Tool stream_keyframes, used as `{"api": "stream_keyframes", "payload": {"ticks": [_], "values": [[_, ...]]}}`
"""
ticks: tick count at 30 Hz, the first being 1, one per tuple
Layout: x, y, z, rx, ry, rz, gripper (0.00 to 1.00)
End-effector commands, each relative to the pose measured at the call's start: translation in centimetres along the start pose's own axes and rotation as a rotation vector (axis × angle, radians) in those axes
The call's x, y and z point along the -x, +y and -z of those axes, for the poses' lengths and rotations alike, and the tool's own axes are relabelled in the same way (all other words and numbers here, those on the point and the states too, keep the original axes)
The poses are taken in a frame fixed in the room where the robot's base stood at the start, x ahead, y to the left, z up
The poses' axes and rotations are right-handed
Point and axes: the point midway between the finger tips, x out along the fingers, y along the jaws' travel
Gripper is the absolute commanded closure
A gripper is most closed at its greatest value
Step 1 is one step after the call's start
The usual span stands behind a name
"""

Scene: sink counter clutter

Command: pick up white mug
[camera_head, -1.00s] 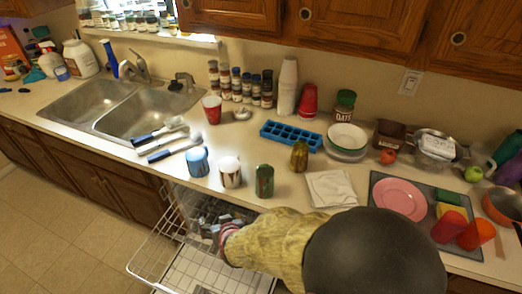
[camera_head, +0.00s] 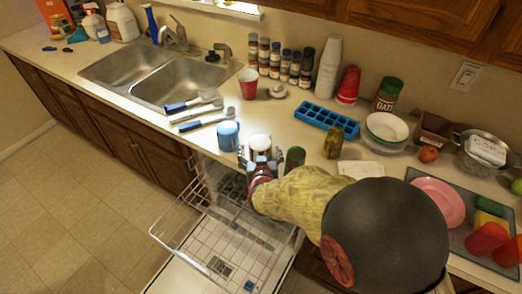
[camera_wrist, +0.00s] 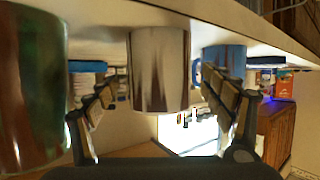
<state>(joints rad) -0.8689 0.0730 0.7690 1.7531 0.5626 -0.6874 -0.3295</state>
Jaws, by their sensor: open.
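The white mug (camera_head: 260,143) stands on the counter near its front edge, between a blue mug (camera_head: 228,136) and a green cup (camera_head: 295,157). My gripper (camera_head: 261,158) is open at the mug's front side and hides its lower part in the head view. In the wrist view, which appears upside down, the white mug (camera_wrist: 158,65) is centred between the two spread fingers of my gripper (camera_wrist: 160,98). Gaps show on both sides of it. The blue mug (camera_wrist: 224,60) is just beyond the right finger. The green cup (camera_wrist: 32,85) is large at the left.
A jar (camera_head: 333,142) and a blue ice tray (camera_head: 328,116) stand behind and right of the green cup. Brushes (camera_head: 200,120) lie left of the blue mug. An open dishwasher rack (camera_head: 215,240) is below the counter edge.

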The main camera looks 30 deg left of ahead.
Motion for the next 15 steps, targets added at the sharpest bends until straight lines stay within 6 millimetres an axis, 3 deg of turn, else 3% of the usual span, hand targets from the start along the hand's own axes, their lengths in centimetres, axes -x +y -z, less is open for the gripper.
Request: {"api": "stream_keyframes", "payload": {"ticks": [6, 15], "values": [[-2.2, 0.0, -0.1, -0.001, -0.001, 0.001, 0.19], [-2.3, 0.0, 0.0, -0.001, -0.001, 0.001, 0.22]]}}
